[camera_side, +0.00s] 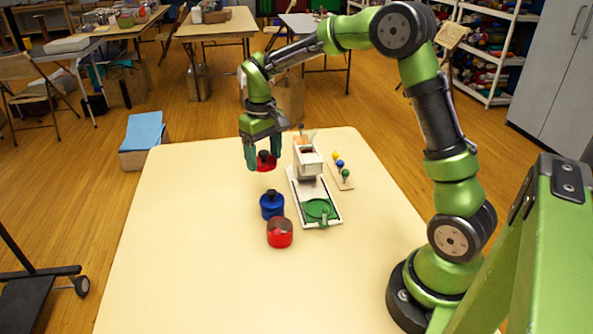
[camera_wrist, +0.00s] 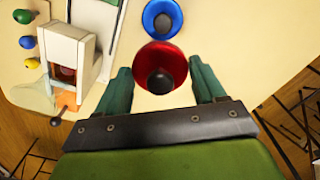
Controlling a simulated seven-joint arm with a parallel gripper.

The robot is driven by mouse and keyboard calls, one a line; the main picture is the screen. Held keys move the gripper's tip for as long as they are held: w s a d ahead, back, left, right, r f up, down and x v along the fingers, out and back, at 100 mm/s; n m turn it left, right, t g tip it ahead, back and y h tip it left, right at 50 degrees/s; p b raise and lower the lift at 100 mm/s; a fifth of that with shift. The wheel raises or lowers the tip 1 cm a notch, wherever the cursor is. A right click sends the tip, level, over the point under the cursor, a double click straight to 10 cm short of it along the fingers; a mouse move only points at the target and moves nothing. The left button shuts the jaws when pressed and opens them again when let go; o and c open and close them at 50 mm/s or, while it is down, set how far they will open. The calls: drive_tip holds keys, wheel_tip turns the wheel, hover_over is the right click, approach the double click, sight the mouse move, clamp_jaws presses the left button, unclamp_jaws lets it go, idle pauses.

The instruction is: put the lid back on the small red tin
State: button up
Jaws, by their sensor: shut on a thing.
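My gripper (camera_side: 264,160) is shut on a red lid (camera_side: 267,164) with a black knob, near the far edge of the table. The lid is held level or nearly so, apparently above the tabletop. In the wrist view the lid (camera_wrist: 174,54) shows between the two fingers, knob facing the camera. The small red tin (camera_side: 280,236) stands upright and open, its dark inside showing, closer to the side camera than the lid. It does not show in the wrist view.
A blue tin (camera_side: 272,208) with a black knob stands between the lid and the red tin. Beyond that is a board with yellow, blue and green knobs (camera_side: 346,174). The table's left side (camera_side: 185,230) is clear.

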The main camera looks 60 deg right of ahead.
sight(268, 169)
drive_tip(key=s+a+n, duration=0.1)
drive_tip(key=s+a, duration=0.1)
drive_tip(key=s+a+n, duration=0.1)
drive_tip(key=s+a, duration=0.2)
drive_tip(key=shift+s+r, duration=0.1)
drive_tip(key=shift+r, duration=0.1)
drive_tip(key=shift+s+a+f+n, duration=0.45)
drive_tip(key=shift+s+f, duration=0.3)
drive_tip(key=shift+f, duration=0.65)
drive_tip(key=shift+s+a+f+n, duration=0.4)
drive_tip(key=shift+s+f, duration=0.4)
drive_tip(key=shift+f, duration=0.6)
drive_tip(key=shift+s+a+f+n, duration=0.45)
drive_tip(key=shift+s+f, duration=0.3)
drive_tip(key=shift+f, duration=0.65)
drive_tip(key=shift+f, duration=0.15)
drive_tip(key=o, duration=1.1)
